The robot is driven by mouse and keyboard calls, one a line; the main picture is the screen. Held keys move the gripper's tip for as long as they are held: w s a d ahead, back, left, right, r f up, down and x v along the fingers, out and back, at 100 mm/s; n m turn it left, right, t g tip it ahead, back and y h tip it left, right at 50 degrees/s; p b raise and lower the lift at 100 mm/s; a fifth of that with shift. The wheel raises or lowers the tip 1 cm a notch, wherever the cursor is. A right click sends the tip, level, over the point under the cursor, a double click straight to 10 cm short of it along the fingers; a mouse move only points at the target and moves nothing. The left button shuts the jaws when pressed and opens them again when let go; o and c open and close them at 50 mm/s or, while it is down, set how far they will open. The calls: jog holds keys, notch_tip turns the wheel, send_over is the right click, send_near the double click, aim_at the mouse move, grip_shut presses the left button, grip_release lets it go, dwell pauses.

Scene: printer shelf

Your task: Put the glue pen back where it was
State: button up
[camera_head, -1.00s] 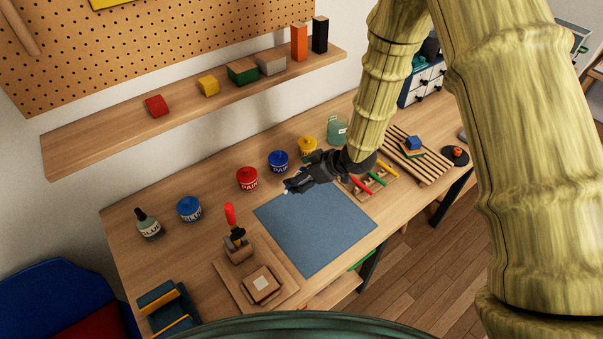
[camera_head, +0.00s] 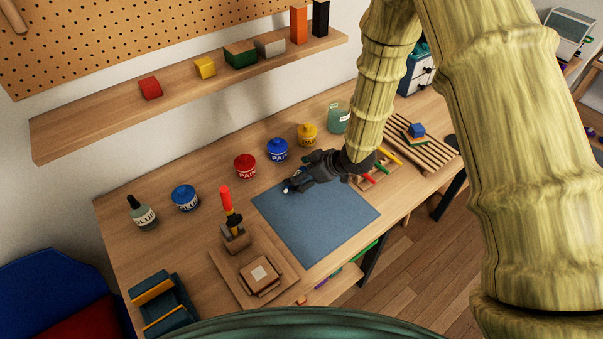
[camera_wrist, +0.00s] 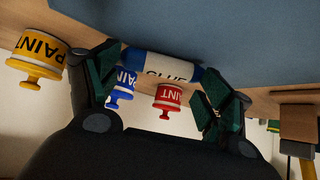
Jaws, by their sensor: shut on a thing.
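The glue pen (camera_wrist: 160,67) is a white cylinder with blue ends and the word GLUE, seen in the wrist view between my fingers. My gripper (camera_wrist: 158,85) is shut on it. In the head view my gripper (camera_head: 290,188) is over the upper part of the blue mat (camera_head: 320,225), and only a small pale bit of the pen shows at its tip. The gripper hides the rest of the pen there. I cannot tell the exact height above the mat.
Red (camera_head: 245,167), blue (camera_head: 277,150) and yellow (camera_head: 307,134) paint pots stand behind the mat. A glue bottle (camera_head: 141,214) and blue glue jar (camera_head: 185,198) stand left. A wooden holder (camera_head: 236,239) with upright tools is left of the mat. A slatted rack (camera_head: 425,155) lies right.

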jog(key=shift+f, duration=0.25)
jog(key=o, duration=1.2)
jog(key=shift+r, duration=0.1)
